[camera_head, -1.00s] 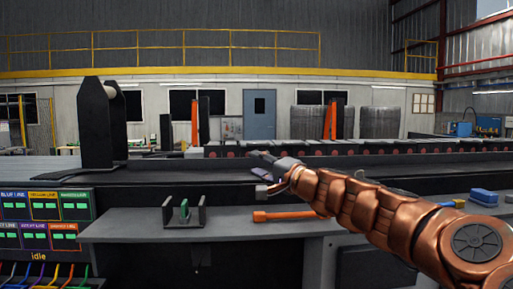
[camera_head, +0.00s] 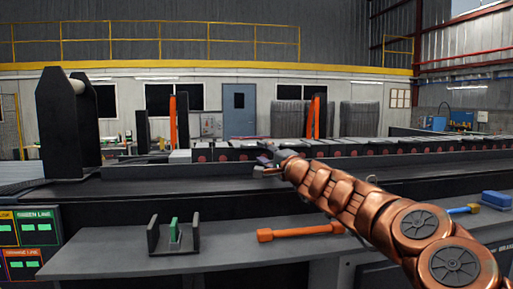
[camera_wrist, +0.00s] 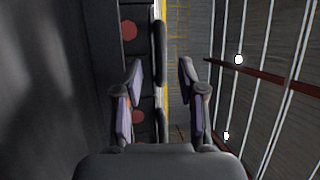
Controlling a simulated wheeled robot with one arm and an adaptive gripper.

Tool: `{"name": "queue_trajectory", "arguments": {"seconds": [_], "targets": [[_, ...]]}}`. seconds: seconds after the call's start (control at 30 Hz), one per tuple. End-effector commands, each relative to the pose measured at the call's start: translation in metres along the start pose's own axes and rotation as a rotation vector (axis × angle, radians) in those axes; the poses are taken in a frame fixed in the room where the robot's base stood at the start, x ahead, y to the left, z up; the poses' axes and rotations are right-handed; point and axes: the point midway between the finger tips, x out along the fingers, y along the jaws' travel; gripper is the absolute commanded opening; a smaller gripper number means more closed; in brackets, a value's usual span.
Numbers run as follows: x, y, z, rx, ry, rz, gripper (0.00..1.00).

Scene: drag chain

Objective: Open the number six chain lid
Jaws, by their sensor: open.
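The drag chain (camera_head: 330,148) is a long row of dark links with light lids on top and red dots on its side, running along the back of the dark bench. Numbers on the lids are too small to read, so I cannot tell which is number six. My gripper (camera_head: 268,168) is in front of the chain's left part, small and partly hidden by my arm. In the wrist view my gripper (camera_wrist: 161,75) is open with nothing between its fingers. The chain's side with red dots (camera_wrist: 129,50) shows behind the left finger there.
A grey front shelf (camera_head: 220,250) holds a small bracket with a green piece (camera_head: 174,230), an orange-handled tool (camera_head: 300,231) and a blue block (camera_head: 497,198). A tall black stand (camera_head: 65,125) rises at left. Colour-labelled panels (camera_head: 38,226) show at lower left.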

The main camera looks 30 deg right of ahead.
Motion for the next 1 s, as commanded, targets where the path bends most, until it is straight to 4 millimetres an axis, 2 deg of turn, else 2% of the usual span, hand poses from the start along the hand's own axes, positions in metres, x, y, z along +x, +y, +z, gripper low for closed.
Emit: {"name": "queue_trajectory", "arguments": {"seconds": [0.1, 0.3, 0.77, 1.0], "targets": [[0.017, -0.001, 0.002, -0.002, -0.003, 0.002, 0.4], [0.033, -0.001, -0.001, 0.0, 0.002, 0.001, 0.4], [0.04, 0.0, -0.001, -0.001, 0.003, 0.0, 0.4], [0.04, 0.0, -0.001, -0.001, 0.003, 0.0, 0.15]]}}
